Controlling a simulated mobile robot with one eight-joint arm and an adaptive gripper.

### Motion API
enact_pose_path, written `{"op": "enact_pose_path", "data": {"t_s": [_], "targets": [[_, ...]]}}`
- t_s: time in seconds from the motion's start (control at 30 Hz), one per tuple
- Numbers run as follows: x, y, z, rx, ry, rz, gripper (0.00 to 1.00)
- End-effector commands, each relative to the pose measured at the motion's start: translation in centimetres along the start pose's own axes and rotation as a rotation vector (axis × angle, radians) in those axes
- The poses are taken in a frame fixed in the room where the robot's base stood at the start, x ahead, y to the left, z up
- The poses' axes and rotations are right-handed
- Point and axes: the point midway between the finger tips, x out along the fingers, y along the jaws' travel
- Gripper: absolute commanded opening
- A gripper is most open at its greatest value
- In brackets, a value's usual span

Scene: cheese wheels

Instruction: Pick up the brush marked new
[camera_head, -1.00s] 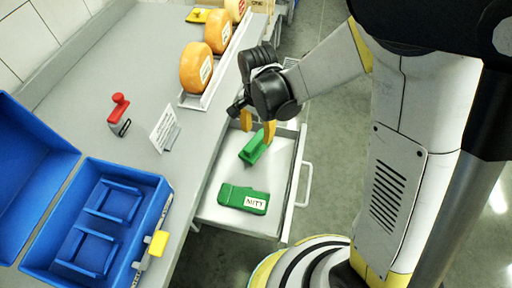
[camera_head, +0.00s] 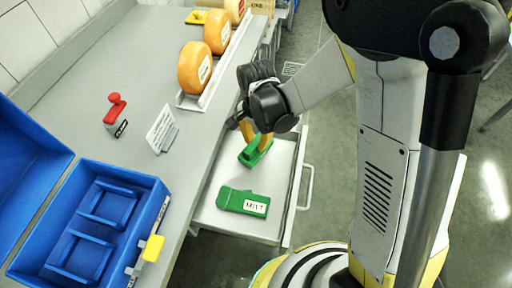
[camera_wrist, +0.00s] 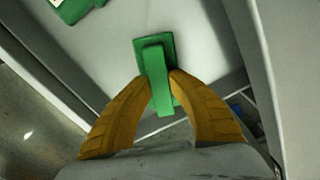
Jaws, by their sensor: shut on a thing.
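A green brush (camera_head: 255,153) with an upright handle stands in the open drawer (camera_head: 228,221). No label on it can be read in these views. My gripper (camera_head: 257,140) is low over the drawer with its yellow fingers on either side of the brush handle, shut on it. In the wrist view the fingers (camera_wrist: 164,84) pinch the green handle (camera_wrist: 154,62), with the brush's wider base below. The brush appears to be still at the drawer floor. A red-handled brush (camera_head: 115,114) stands on the counter at the left, its label too small to read.
An open blue case (camera_head: 160,204) and a small sign (camera_head: 160,128) are on the counter. Orange cheese wheels (camera_head: 195,68) stand on a rack at the back. The drawer handle (camera_head: 308,187) is at the right.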

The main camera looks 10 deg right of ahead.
Motion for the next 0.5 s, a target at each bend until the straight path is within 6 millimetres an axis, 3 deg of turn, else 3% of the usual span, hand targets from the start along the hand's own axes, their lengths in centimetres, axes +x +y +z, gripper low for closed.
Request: {"op": "enact_pose_path", "data": {"t_s": [0.27, 0.5], "targets": [[-0.9, 0.0, 0.0, 0.000, 0.000, 0.001, 0.00], [-4.8, 0.2, -0.1, 0.001, 0.000, 0.001, 0.00]]}}
